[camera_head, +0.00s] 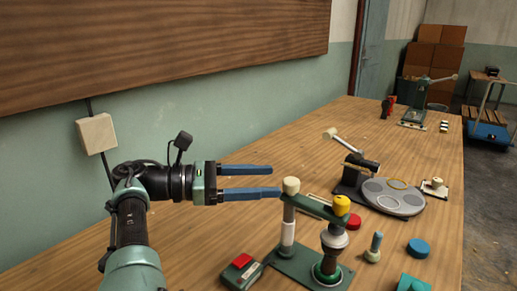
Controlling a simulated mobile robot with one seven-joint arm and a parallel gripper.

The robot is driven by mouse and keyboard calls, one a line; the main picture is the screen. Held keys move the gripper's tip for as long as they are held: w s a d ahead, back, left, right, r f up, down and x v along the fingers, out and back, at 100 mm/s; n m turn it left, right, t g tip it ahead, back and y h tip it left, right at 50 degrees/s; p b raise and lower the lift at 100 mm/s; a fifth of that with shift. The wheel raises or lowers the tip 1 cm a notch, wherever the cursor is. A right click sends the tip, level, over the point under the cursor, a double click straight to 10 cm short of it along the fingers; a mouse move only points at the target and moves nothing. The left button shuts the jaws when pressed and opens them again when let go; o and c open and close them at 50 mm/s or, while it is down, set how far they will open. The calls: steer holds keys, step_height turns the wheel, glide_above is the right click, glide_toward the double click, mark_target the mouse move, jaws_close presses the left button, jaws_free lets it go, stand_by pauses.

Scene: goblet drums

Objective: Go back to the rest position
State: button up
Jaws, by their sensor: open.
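My gripper (276,180) is on the left side of the view, above the wooden table (222,240). Its two blue fingers point right and stand apart with nothing between them. The fingertips show just left of the cream knob on a green stand (290,185); I cannot tell how far apart they are in depth. My arm comes up from the bottom left and bends to the right near the wall. The stand has a green base, a white post and a yellow knob over a dark round part.
A red-topped block (242,268), a blue disc (418,248) and a grey round plate (392,200) are on the table. A green press-like device (415,112) stands at the far end. A white wall box (97,133) is near my arm. Bare tabletop shows around mid-table.

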steer(key=w+a+r+m+t+y+p, duration=0.4)
steer(key=w+r+t+y+p, duration=0.3)
steer(key=w+r+y+p, duration=0.15)
step_height(320, 180, up, 16)
steer(key=s+a+m+t+y+p, duration=0.2)
steer(key=m+t+y+p, duration=0.2)
steer(key=m+t+p, duration=0.25)
steer(key=s+d+r+m+t+y+p, duration=0.1)
steer(key=s+r+m+t+p, duration=0.15)
steer(key=s+r, duration=0.45)
steer(key=s+d+r+m+t+y+p, duration=0.1)
steer(key=s+r+t+y+p, duration=0.2)
steer(key=r, duration=0.7)
steer(key=s+d+r+m+t+p, duration=0.2)
steer(key=s+r+m+t+p, duration=0.2)
steer(key=s+r, duration=1.1)
steer(key=s+t+p, duration=0.1)
steer(key=s+p, duration=0.1)
steer(key=s, duration=0.1)
steer(key=shift+s+d+m+t, duration=0.15)
steer(key=shift+d+m+t, duration=0.15)
steer(key=shift+d+t, duration=0.1)
steer(key=shift+y, duration=0.25)
